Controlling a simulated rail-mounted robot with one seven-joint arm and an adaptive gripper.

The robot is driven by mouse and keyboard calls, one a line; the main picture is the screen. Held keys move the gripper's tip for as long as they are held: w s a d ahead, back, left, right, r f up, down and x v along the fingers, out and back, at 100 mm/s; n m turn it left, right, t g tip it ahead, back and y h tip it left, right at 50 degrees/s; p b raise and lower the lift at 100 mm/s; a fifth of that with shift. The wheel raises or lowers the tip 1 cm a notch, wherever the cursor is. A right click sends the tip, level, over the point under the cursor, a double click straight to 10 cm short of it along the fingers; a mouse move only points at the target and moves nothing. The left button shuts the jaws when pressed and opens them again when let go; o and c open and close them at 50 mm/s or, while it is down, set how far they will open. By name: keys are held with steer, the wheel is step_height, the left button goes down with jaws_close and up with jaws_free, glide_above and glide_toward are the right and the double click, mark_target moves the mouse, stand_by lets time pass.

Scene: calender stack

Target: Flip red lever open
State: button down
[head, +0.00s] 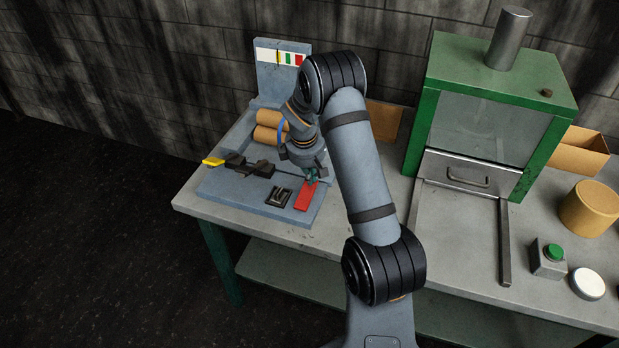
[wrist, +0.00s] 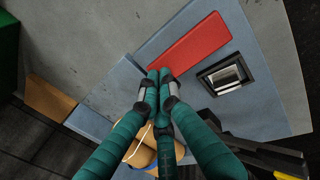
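The red lever (head: 304,196) is a flat red bar at the front right of the blue-grey machine base (head: 225,187). In the wrist view the red lever (wrist: 189,47) lies across the upper middle on the blue-grey plate. My gripper (head: 313,176) is over its far end in the head view. In the wrist view the teal fingertips of my gripper (wrist: 160,74) are together at the lever's lower left end. They look shut with nothing visible between them. I cannot tell whether they touch the lever.
A dark square fitting (head: 279,196) sits left of the lever. Tan rollers (head: 268,126) and a yellow-tipped black handle (head: 213,161) are behind and left. A green cabinet (head: 489,70) stands right, with a green button box (head: 549,258) in front. The grey table (head: 255,232) is bare along its front.

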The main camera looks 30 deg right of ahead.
steer(key=shift+w+d+f+b, duration=0.4)
steer(key=shift+f+b, duration=0.25)
steer(key=shift+b, duration=0.05)
steer(key=shift+f, duration=0.15)
stand_by(0.3)
step_height(320, 180, up, 14)
steer(key=w+d+p, duration=0.2)
steer(key=shift+w+d, duration=0.2)
steer(key=shift+d, duration=0.1)
steer(key=shift+f, duration=0.15)
stand_by(0.3)
